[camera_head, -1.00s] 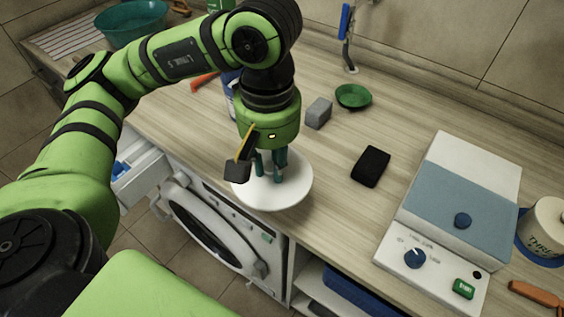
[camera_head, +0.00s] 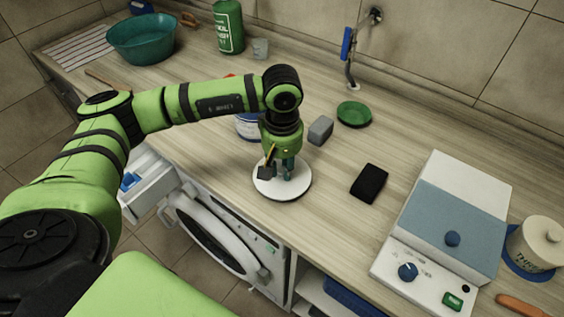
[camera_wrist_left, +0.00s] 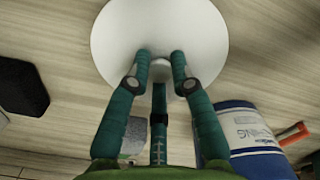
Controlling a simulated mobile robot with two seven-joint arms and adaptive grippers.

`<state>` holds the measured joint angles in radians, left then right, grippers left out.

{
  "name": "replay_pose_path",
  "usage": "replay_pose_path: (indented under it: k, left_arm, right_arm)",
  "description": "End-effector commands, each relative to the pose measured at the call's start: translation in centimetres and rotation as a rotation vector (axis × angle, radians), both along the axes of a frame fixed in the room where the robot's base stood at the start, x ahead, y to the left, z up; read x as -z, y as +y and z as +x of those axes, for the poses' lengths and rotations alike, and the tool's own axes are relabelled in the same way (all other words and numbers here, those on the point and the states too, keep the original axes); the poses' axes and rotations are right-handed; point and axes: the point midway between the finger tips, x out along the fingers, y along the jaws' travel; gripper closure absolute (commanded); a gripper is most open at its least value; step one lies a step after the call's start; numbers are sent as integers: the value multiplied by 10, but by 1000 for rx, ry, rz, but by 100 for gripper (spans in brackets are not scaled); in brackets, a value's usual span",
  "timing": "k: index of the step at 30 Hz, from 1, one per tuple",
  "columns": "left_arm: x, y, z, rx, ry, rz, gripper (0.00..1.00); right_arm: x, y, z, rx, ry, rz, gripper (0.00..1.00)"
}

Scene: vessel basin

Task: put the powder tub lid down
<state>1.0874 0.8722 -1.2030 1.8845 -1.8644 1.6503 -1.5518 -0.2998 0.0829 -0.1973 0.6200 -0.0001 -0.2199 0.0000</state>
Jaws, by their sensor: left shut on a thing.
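The powder tub lid (camera_head: 298,189) is a white round disc, lying flat at or very near the wooden counter top; a small gap under it cannot be ruled out. My left gripper (camera_head: 286,173) points down over its middle and is shut on the lid's knob. The left wrist view shows the lid (camera_wrist_left: 160,25) filling the space ahead of the fingertips (camera_wrist_left: 160,65). A blue and white tub (camera_head: 246,128), partly hidden by my arm, stands behind the lid; its printed side shows in the left wrist view (camera_wrist_left: 248,130). My right gripper is not in view.
A grey block (camera_head: 320,131), a green dish (camera_head: 354,114) and a black pad (camera_head: 369,183) lie right of the lid. A white and blue device (camera_head: 445,225) stands further right. The counter's front edge, above the washing machine (camera_head: 215,235), is close to the lid.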

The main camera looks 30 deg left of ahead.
Motion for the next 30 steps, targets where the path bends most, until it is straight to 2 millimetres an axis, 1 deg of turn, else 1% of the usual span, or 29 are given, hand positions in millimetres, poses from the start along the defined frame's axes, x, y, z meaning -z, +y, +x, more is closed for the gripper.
replay_pose_path:
  k: [1, 8, 14, 15, 16, 25, 29, 30]
  left_arm:
    - [2, 0, -1, 1, 1, 0, 94]
    - [5, 0, 0, 1, -1, 0, 94]
    - [10, 0, 0, 0, -1, 0, 94]
    - [8, 0, 0, 0, -1, 0, 61]
    - [8, 0, 0, 0, -1, 0, 53]
    - [7, 0, 0, 0, 0, 0, 53]
    - [2, 0, 0, 0, -1, 1, 53]
    - [0, 0, 1, 0, -3, -1, 53]
  right_arm:
    - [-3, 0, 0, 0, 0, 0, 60]
    - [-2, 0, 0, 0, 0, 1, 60]
    - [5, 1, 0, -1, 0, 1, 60]
    - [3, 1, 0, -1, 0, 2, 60]
    - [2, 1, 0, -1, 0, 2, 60]
    - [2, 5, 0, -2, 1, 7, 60]
    - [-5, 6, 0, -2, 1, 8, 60]
    - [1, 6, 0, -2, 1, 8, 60]
